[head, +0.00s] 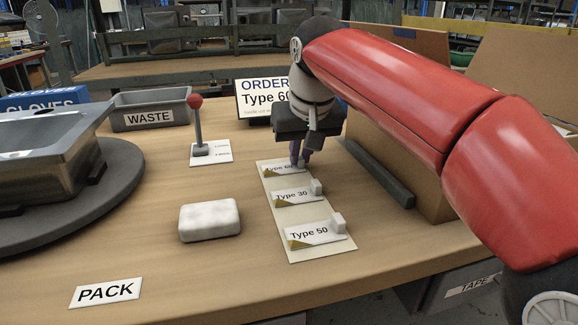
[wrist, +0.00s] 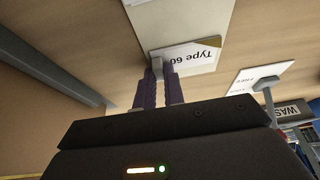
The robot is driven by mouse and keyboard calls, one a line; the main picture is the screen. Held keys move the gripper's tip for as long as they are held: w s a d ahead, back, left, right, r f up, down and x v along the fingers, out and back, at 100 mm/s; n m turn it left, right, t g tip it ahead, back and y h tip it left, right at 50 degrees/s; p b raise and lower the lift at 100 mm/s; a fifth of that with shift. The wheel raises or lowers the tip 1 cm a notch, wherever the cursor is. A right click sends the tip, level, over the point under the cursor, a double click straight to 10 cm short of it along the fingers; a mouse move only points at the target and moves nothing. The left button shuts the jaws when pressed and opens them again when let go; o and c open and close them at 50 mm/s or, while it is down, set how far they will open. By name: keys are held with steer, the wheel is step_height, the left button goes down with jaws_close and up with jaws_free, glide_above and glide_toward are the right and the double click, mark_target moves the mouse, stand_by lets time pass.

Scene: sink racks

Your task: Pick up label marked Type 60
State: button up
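The Type 60 label (head: 284,169) is a white card with a gold corner, at the far end of a pale strip (head: 290,213) on the bench. My gripper (head: 300,163) reaches down over its right end and hides part of it. In the wrist view the label (wrist: 190,55) reads upside down. Its small pale tab (wrist: 157,63) sits at the purple fingertips of my gripper (wrist: 160,76), which stand close on either side. I cannot tell whether they press on the tab. The label appears to lie flat on the strip.
The Type 30 label (head: 293,196) and Type 50 label (head: 312,234) lie nearer on the strip, each with a tab. A white block (head: 209,220) lies left. A red-knobbed lever (head: 197,130) stands behind it. A dark bar (head: 380,173) and carton (head: 425,185) stand right.

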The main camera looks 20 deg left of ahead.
mark_target(300, 157)
jaws_close()
steer(key=shift+r, duration=0.1)
step_height(300, 157, up, 20)
steer(key=p, duration=0.8)
steer(key=shift+p, duration=0.35)
